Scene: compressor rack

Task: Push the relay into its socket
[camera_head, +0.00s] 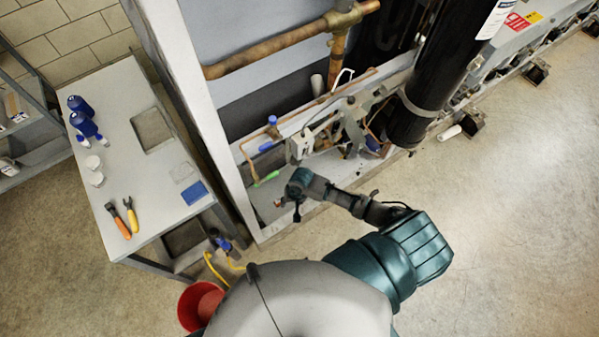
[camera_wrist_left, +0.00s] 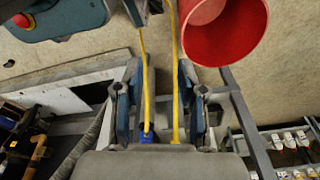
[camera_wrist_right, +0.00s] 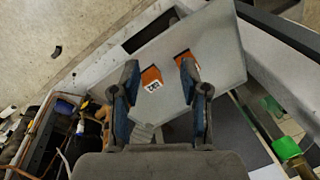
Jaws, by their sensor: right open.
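My right gripper (camera_head: 287,205) is over the lower front of the rack frame in the head view. In the right wrist view its two fingers (camera_wrist_right: 160,66) are apart, with nothing held between them. A small orange block with a white printed label (camera_wrist_right: 152,78) lies between and beyond the fingertips, on a grey panel (camera_wrist_right: 222,60). A second orange piece (camera_wrist_right: 184,58) is close to the right fingertip, partly covered. I cannot tell for certain which is the relay and which the socket. My left gripper (camera_wrist_left: 160,70) has its fingers apart, with yellow lines running between or behind them.
A red bucket (camera_head: 201,305) stands on the floor by the workbench (camera_head: 140,180). Copper pipes (camera_head: 270,50) and a black cylinder (camera_head: 440,75) crowd the rack. The floor at right is mostly clear.

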